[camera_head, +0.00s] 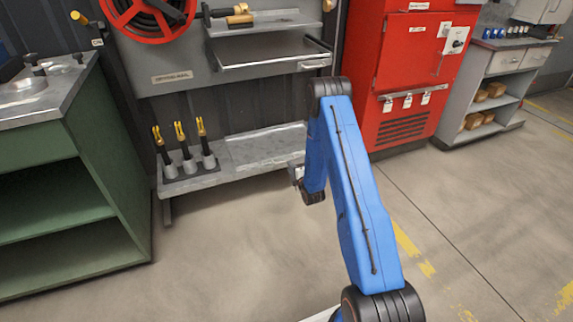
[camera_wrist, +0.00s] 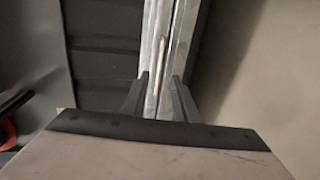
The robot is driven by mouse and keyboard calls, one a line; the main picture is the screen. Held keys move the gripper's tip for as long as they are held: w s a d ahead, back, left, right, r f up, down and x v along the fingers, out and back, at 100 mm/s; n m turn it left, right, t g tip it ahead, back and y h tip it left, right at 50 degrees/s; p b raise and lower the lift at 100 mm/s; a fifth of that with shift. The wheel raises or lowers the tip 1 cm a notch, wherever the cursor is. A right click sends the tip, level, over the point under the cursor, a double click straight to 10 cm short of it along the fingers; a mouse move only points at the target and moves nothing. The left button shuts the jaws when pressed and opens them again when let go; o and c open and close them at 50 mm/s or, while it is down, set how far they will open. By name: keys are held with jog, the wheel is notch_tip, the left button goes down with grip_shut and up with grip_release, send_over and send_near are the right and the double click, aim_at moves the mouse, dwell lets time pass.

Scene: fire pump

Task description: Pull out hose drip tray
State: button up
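The hose drip tray (camera_head: 265,52) is a flat grey metal tray below the red hose reel, with a bar-like handle (camera_head: 285,65) along its front edge. It looks pushed in. My gripper (camera_head: 298,174) is mostly hidden behind my blue arm in the head view, lower in the picture than the tray. In the wrist view, my gripper (camera_wrist: 160,77) is open and empty, its two dark fingers apart. A long metal edge with a thin bar (camera_wrist: 161,45) runs ahead of and between the fingers. I cannot tell whether it is the tray or the lower shelf, or whether the fingers touch it.
A lower grey shelf (camera_head: 235,177) holds several yellow-tipped nozzles (camera_head: 182,147). A green bench (camera_head: 60,190) stands at left. A red cabinet (camera_head: 405,70) and a shelf unit with boxes (camera_head: 495,85) stand at right. The floor in front is clear.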

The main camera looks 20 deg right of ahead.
jog(key=x, duration=0.6)
jog(key=shift+w, duration=0.3)
jog(key=shift+f, duration=0.1)
grip_shut()
